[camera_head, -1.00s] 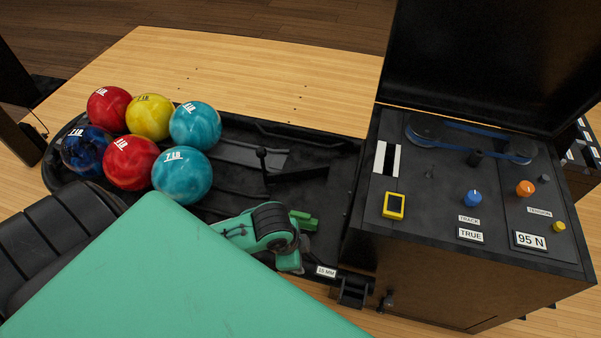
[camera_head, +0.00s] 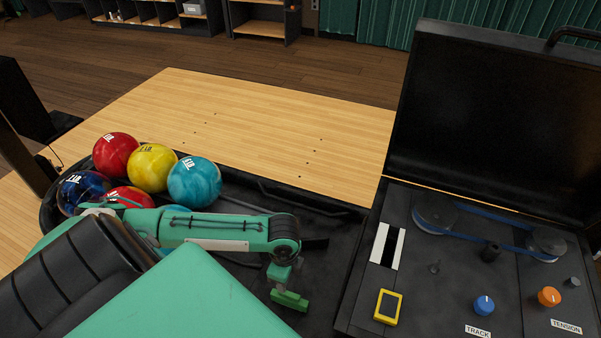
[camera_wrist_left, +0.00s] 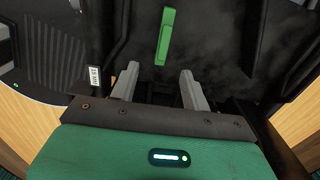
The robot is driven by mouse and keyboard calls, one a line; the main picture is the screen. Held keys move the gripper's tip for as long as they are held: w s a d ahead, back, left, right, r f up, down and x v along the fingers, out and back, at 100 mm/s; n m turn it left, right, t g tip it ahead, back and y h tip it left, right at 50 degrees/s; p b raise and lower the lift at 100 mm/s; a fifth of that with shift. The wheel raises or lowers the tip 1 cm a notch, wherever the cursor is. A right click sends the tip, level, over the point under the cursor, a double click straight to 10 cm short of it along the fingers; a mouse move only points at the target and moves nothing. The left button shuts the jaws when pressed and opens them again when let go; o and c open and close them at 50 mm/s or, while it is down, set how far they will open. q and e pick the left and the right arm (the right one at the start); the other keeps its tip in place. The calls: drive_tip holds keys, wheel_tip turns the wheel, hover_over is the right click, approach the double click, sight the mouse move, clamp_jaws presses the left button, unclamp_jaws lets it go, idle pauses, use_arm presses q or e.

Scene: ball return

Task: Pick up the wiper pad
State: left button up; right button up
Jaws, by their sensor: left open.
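The wiper pad appears to be the small bright green block (camera_head: 290,300) lying on the black tray, left of the control cabinet. In the left wrist view it is a narrow green bar (camera_wrist_left: 165,36) on a dark surface, ahead of the fingers and apart from them. My left gripper (camera_wrist_left: 158,72) is open, with its two grey fingers spread and nothing between them. In the head view my left wrist hangs just above and behind the green block, and the fingertips are hard to make out. My right gripper is not in view.
Several bowling balls (camera_head: 152,167) sit at the left of the black tray (camera_head: 325,203). The control cabinet (camera_head: 420,275), with knobs, a belt and a raised black lid (camera_head: 485,120), stands on the right. The wooden lane (camera_head: 270,125) beyond is clear.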

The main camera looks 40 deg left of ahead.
use_arm(q)
drive_tip(key=b, duration=0.2)
hover_over(289, 294)
drive_tip(key=f, duration=0.8)
drive_tip(key=shift+s, duration=0.25)
drive_tip(key=shift+w+f+b, duration=0.15)
drive_tip(key=shift+f+b, duration=0.15)
drive_tip(key=shift+f, duration=1.15)
drive_tip(key=shift+w+f+b, duration=0.15)
drive_tip(key=shift+f+b, duration=0.15)
drive_tip(key=shift+f, duration=1.1)
clamp_jaws()
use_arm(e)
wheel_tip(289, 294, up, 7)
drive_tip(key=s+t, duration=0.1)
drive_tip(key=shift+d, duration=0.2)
use_arm(q)
drive_tip(key=shift+r, duration=0.1)
